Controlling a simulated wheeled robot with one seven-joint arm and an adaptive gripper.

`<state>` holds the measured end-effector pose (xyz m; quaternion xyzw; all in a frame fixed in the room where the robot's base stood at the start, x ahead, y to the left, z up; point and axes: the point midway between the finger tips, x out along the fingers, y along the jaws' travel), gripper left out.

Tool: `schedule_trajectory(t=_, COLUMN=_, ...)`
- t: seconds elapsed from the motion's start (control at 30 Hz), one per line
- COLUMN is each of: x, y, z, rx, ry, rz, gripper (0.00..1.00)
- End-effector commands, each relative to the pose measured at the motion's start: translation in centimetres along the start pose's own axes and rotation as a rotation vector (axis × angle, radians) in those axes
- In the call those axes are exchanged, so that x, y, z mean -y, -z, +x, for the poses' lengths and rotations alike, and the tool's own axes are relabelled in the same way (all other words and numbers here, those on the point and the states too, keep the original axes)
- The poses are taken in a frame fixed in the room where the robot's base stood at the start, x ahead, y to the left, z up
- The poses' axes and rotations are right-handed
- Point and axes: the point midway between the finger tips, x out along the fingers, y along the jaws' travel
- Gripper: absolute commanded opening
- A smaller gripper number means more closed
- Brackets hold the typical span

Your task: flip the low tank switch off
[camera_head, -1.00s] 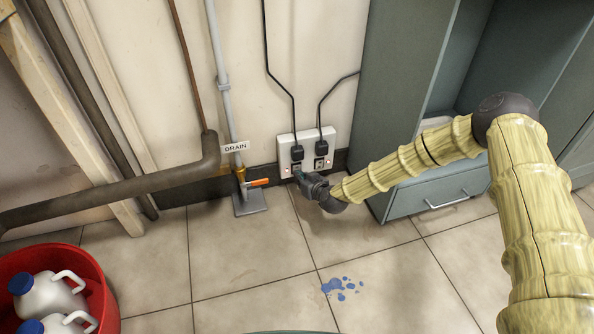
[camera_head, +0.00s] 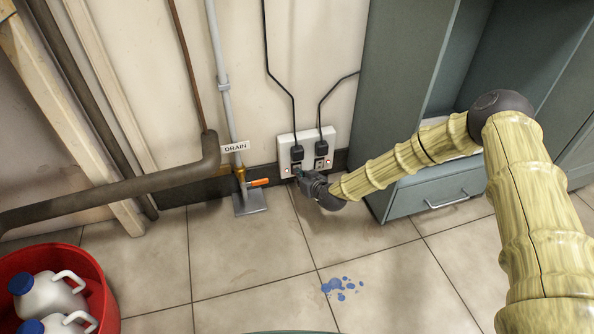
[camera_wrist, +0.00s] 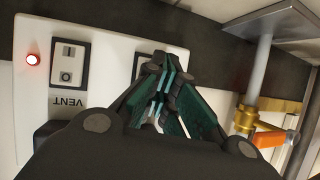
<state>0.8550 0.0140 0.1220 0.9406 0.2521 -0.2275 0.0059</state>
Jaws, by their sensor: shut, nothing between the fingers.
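The white double socket panel (camera_head: 307,144) is low on the wall, with two black plugs in it. In the wrist view the panel (camera_wrist: 110,38) is upside down. The switch marked VENT (camera_wrist: 68,64) shows clearly there. A second switch (camera_wrist: 139,66), on the left in the head view, is mostly behind my fingers; its label and rocker position are hidden. My gripper (camera_wrist: 162,72) is shut and empty, its fingertips over this second switch. In the head view my gripper (camera_head: 299,174) is at the panel's lower left; I cannot tell whether it touches.
A red light (camera_wrist: 32,59) glows beside the VENT switch. The drain valve with its orange handle (camera_head: 258,183) stands left of the panel. A teal cabinet (camera_head: 392,110) is close on the right. A red tub (camera_head: 101,285) and a blue spill (camera_head: 341,285) are on the floor.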

Motion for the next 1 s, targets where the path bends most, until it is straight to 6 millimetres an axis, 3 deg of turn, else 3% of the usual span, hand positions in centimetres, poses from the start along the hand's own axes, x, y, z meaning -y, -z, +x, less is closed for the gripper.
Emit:
schedule_trajectory(t=0.67, x=-0.1, y=0.2, z=0.5, rx=0.000, ry=0.000, rz=0.000, gripper=0.00)
schedule_trajectory(t=1.0, x=0.2, y=-0.4, z=-1.0, rx=0.002, ry=0.000, rz=0.000, gripper=0.00)
